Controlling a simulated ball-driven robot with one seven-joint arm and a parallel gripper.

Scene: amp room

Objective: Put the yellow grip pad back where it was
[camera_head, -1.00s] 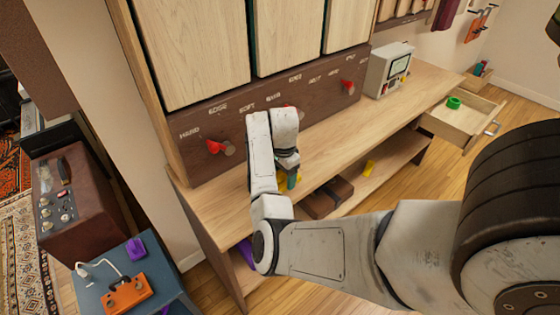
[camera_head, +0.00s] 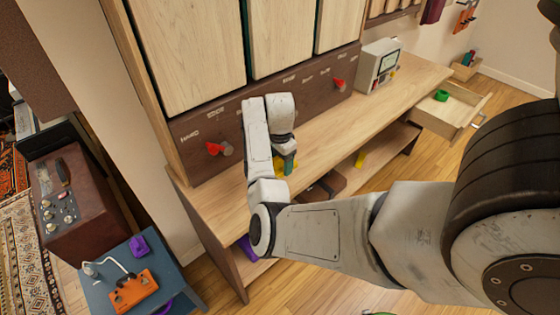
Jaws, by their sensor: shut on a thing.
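My gripper (camera_head: 288,167) is over the wooden bench top, in front of the brown panel. It is shut, with a teal part at its tip. A small patch of yellow, which looks like the yellow grip pad (camera_head: 280,163), shows at the jaws; most of it is hidden by my wrist and fingers. I cannot tell whether it touches the bench. Another yellow piece (camera_head: 360,159) lies on the lower shelf to the right.
The bench top (camera_head: 330,128) is clear right of my gripper. Red knobs (camera_head: 214,149) stick out of the brown panel (camera_head: 190,165). A grey device (camera_head: 377,66) stands farther along. An open drawer (camera_head: 455,108) holds a green ring (camera_head: 441,95). A blue side table (camera_head: 140,270) stands lower left.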

